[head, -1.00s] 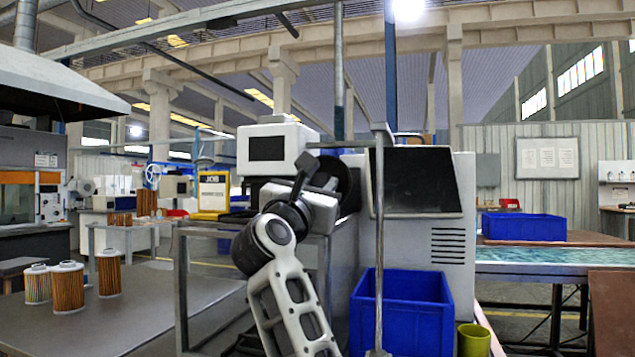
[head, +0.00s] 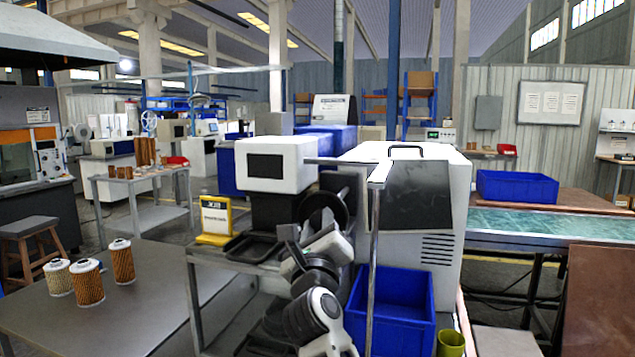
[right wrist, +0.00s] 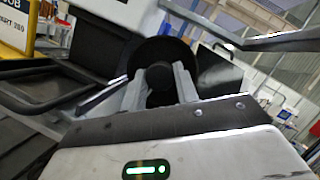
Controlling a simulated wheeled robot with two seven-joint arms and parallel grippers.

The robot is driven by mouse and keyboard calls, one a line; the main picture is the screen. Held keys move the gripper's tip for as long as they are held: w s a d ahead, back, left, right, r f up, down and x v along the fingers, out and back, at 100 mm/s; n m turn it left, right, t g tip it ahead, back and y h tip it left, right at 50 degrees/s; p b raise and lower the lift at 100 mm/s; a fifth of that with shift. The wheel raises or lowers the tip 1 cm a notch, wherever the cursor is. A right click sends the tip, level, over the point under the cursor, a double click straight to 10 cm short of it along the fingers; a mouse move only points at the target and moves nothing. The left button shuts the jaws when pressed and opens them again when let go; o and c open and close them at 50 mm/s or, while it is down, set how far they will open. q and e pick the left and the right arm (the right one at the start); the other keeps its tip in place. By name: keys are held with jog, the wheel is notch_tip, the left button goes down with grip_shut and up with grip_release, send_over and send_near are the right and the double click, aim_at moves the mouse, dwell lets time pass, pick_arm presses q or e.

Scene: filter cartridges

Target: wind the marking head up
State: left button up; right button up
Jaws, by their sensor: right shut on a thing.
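The marking head (head: 280,164) is a white box with a dark screen on the machine at the middle of the head view. Its dark handwheel (head: 334,198) is on the right side, partly hidden by my right gripper (head: 318,228). In the right wrist view the wheel (right wrist: 158,50) fills the middle. The two grey fingers there are shut on a round black knob or hub (right wrist: 158,75) in front of the wheel; I cannot tell which. My left gripper is out of view.
A metal post (head: 374,240) stands just right of my arm. A blue bin (head: 400,315) and a green cup (head: 450,343) are beside it. A yellow sign (head: 214,220) stands left of the machine. Several filter cartridges, one at the front (head: 87,283), stand on the left table (head: 150,300).

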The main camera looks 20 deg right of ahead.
jog(key=shift+r+n+y+p, duration=0.35)
jog(key=shift+n+y+p, duration=0.15)
jog(key=shift+n+p, duration=0.65)
jog(key=shift+f+n+y+p, duration=0.15)
jog(key=shift+n+y+p, duration=0.2)
jog(key=shift+n, duration=0.8)
jog(key=n+g+y, duration=0.1)
jog(key=n, duration=0.2)
jog(key=shift+d+n, duration=0.1)
jog(key=shift+n, duration=0.3)
jog(key=shift+n+g+y, duration=0.25)
jog(key=shift+n+g, duration=0.65)
jog(key=shift+n, duration=0.7)
jog(key=o, duration=1)
